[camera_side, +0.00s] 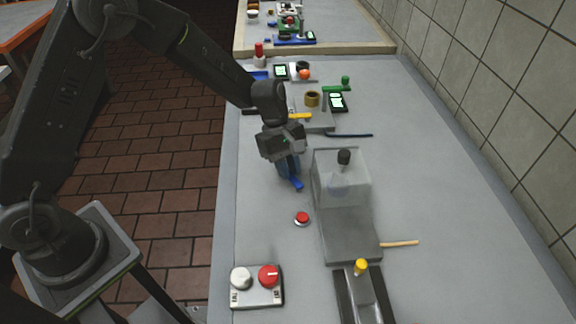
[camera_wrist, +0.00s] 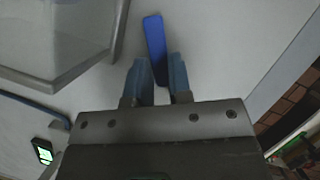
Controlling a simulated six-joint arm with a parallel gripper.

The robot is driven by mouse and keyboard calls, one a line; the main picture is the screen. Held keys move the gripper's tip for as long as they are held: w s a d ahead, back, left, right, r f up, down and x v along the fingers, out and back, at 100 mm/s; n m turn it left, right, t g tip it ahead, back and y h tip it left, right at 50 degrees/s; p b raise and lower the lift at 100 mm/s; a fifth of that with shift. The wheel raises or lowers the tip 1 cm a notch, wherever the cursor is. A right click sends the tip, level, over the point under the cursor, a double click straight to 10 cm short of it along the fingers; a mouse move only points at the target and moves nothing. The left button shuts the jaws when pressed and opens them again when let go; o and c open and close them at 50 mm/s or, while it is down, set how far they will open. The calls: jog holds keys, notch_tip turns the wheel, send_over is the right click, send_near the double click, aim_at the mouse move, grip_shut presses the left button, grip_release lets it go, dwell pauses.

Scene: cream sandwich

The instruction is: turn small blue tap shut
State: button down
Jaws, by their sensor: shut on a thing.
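The small blue tap shows as a flat blue bar (camera_side: 297,185), low at the left of the clear box. In the wrist view the blue tap bar (camera_wrist: 154,38) runs from between my fingers out toward the top of the picture, slightly tilted. My gripper (camera_side: 289,172) points down over it and is shut on its near end. The two blue-grey fingers of my gripper (camera_wrist: 160,70) lie on either side of the bar in the wrist view. The tap's mount and the gripped end are hidden by the fingers.
A panel with a red knob (camera_side: 268,276) sits at the front left. A dark blue rod (camera_side: 348,135) lies behind the box.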

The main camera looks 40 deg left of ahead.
jog(key=m, duration=0.2)
jog(key=w+m+g, duration=0.1)
jog(key=shift+d+y, duration=0.25)
jog(key=shift+y, duration=0.05)
jog(key=c, duration=1)
grip_release()
jog(key=shift+c, duration=0.2)
jog(key=v, duration=1.3)
jog(key=shift+a+r, duration=0.2)
jog(key=shift+r, duration=0.1)
jog(key=shift+w, duration=0.15)
